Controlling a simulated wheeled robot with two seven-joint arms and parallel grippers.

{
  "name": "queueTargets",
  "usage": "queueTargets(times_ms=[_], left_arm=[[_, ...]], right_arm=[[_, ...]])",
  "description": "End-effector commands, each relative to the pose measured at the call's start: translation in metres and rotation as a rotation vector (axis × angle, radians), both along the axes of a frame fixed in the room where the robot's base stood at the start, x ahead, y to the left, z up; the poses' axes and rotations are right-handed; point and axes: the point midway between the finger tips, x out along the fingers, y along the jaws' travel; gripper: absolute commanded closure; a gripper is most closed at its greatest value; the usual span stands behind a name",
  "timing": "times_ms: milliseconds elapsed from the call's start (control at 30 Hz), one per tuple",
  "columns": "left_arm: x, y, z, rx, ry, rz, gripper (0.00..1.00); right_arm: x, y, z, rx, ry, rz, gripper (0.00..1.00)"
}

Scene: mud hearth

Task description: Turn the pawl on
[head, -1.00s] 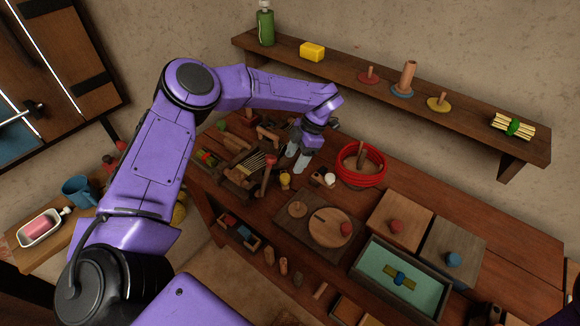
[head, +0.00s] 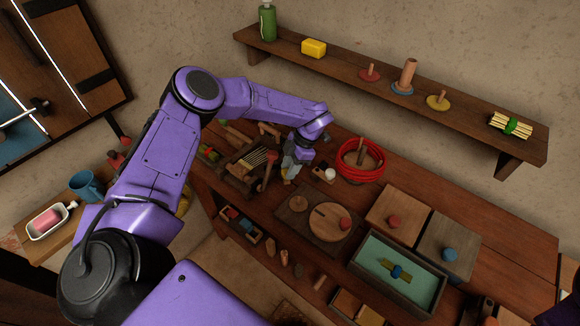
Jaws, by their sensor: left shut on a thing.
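My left gripper (head: 291,169) reaches down over the back left part of the dark wooden bench. Its fingers are shut at a small yellow piece (head: 287,181), which they mostly cover. An upright reddish-brown wooden handle (head: 268,166) stands just left of the fingers, beside a wooden rack (head: 240,172) with thin rods. I cannot make out which part here is the pawl or how it is set. A dark shape at the bottom right edge may be my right gripper (head: 486,310); its jaws are unclear.
A red coil (head: 361,175) around a wooden holder and a small white ball (head: 330,174) lie right of the gripper. A board with a round disc (head: 330,222), two lidded boxes and a green-lined tray (head: 365,268) fill the front. A shelf (head: 460,120) runs behind.

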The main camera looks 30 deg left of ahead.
Motion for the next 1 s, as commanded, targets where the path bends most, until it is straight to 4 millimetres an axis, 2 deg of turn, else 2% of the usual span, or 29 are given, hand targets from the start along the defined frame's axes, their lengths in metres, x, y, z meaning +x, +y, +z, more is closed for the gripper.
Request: queueTargets(times_ms=[267,700,1000], left_arm=[[0.004,-0.002,-0.004,0.000,-0.002,0.092,0.95],[0.019,-0.007,-0.006,-0.003,-0.004,0.449,0.95],[0.028,-0.007,-0.004,-0.003,-0.003,0.659,0.95]], right_arm=[[0.000,0.000,-0.018,0.000,0.000,0.000,0.46],[0.000,0.000,-0.066,0.000,0.000,0.000,0.46],[0.000,0.000,-0.090,0.000,0.000,0.000,0.46]])
